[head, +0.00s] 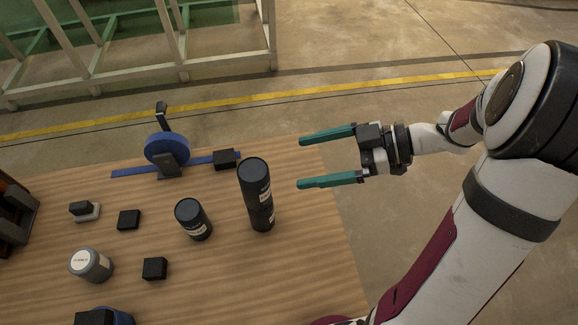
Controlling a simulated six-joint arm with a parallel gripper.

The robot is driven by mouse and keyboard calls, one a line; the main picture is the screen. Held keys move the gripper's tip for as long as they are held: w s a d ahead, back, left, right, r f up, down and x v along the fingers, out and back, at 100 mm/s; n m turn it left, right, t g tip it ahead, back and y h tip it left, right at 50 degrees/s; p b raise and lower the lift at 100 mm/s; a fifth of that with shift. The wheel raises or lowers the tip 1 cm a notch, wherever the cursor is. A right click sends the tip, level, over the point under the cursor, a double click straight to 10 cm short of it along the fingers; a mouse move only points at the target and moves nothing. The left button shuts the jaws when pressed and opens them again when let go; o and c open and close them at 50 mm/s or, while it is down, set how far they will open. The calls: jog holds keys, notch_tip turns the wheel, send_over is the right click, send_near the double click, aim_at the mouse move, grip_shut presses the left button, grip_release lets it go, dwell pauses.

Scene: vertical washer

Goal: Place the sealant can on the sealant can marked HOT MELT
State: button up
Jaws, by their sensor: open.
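A tall black column (255,190) stands upright near the table's right edge. It looks like two black sealant cans, one on top of the other, with a pale label on each level. A single shorter black can (193,220) with a pale label stands to its left. The label words are too small to read, so I cannot tell which is HOT MELT. My gripper (312,161) is open and empty, its teal fingers pointing left toward the column, apart from it.
A blue wheel-like tool (167,149) on a blue bar stands at the table's back. Several small black blocks (155,268) lie around the left half of the wooden table (225,285). A dark object (15,212) sits at the left edge. The table's front right is clear.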

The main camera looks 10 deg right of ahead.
jog(key=w+d+r+m+t+h, duration=0.1)
jog(key=w+r+m+t+h, duration=0.25)
jog(key=w+t, duration=0.4)
jog(key=w+d+r+m+t+h, duration=0.25)
jog(key=w+d+m+h, duration=0.25)
jog(key=d+m+h, duration=0.4)
jog(key=s+a+f+m+g+h, duration=0.1)
jog(key=s+f+m+g+h, duration=0.15)
jog(key=s, duration=0.35)
jog(key=s+f+m+g+h, duration=0.2)
jog(key=s+m+g, duration=0.15)
jog(key=s, duration=0.35)
jog(key=s+a+f+m+g+y, duration=0.2)
jog(key=s+a+g+y, duration=0.3)
jog(key=s+a, duration=0.8)
jog(key=s+f+g, duration=0.1)
jog(key=s+g, duration=0.1)
jog(key=s, duration=0.2)
jog(key=shift+s+a+f+y, duration=0.2)
jog(key=shift+a+y, duration=0.1)
jog(key=shift+y, duration=0.1)
